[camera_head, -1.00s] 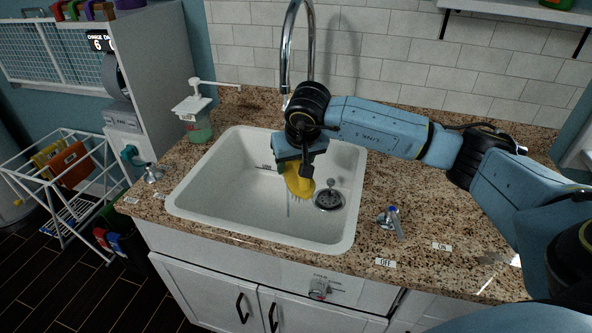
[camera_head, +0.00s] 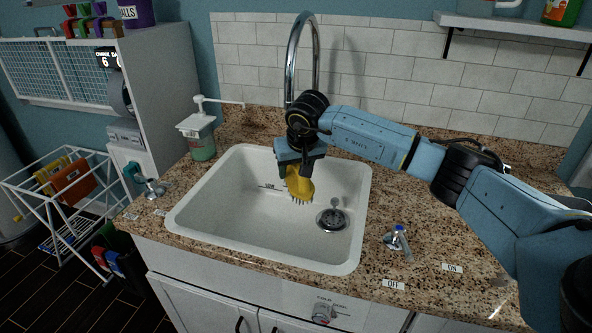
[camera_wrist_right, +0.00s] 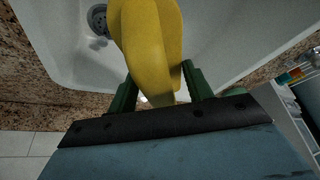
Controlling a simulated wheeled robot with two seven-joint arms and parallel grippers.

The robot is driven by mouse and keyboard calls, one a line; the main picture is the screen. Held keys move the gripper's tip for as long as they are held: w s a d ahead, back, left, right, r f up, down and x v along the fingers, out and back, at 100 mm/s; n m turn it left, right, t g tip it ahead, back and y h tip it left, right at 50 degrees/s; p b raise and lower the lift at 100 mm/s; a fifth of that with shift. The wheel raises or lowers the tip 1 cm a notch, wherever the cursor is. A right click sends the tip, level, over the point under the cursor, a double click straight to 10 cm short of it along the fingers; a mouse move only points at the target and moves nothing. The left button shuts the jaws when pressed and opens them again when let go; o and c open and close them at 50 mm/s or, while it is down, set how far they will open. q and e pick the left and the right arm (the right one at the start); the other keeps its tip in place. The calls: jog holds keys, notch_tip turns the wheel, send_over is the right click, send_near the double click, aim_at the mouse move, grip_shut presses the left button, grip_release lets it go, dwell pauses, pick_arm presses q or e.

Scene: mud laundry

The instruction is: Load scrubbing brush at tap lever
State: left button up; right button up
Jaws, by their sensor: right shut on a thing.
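The yellow scrubbing brush (camera_head: 303,187) is in my right gripper (camera_head: 296,172), over the basin of the white sink (camera_head: 190,216), below the faucet (camera_head: 291,58). Its pale bristles point down, clear of the drain in the picture. In the right wrist view the brush's yellow body (camera_wrist_right: 150,45) sits between the two green fingers of the right gripper (camera_wrist_right: 160,80). A tap lever with a blue tip (camera_head: 398,240) stands on the counter right of the sink, near OFF and ON labels. Another tap lever (camera_head: 153,188) stands left of the sink. My left gripper is not in view.
A soap dispenser (camera_head: 200,140) stands at the back left of the granite counter (camera_head: 440,225). The drain (camera_head: 332,220) is at the right of the basin. A white rack (camera_head: 50,205) stands on the floor at left. A shelf (camera_head: 500,22) hangs at upper right.

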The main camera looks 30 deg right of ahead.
aim_at(297, 194)
dwell(0.3)
jog(key=shift+s+a+p, duration=0.25)
jog(key=shift+s+a, duration=0.1)
jog(key=shift+s, duration=0.35)
jog(key=shift+s+a+p, duration=0.25)
jog(key=shift+s+a, duration=0.05)
jog(key=shift+s, duration=0.4)
jog(key=shift+s+a+p, duration=0.1)
jog(key=shift+s+a, duration=0.3)
jog(key=shift+s, duration=0.35)
jog(key=shift+s+a+p, duration=0.15)
jog(key=shift+s+a, duration=0.2)
jog(key=shift+s, duration=0.35)
jog(key=shift+s+a+p, duration=0.1)
jog(key=shift+s+a, duration=0.3)
jog(key=shift+s, duration=0.35)
jog(key=shift+r, duration=0.1)
jog(key=shift+s+a+r+p, duration=0.3)
jog(key=shift+s+r+p, duration=0.15)
jog(key=shift+s+r, duration=0.1)
jog(key=shift+s+a+r+p, duration=0.3)
jog(key=shift+s+r+p, duration=0.1)
jog(key=shift+s+r, duration=0.15)
jog(key=shift+s+a+r+p, duration=0.3)
jog(key=shift+s+r, duration=0.15)
jog(key=shift+s, duration=0.1)
jog(key=shift+s+a+r+p, duration=0.2)
jog(key=shift+s+a+r, duration=0.15)
jog(key=shift+s, duration=0.2)
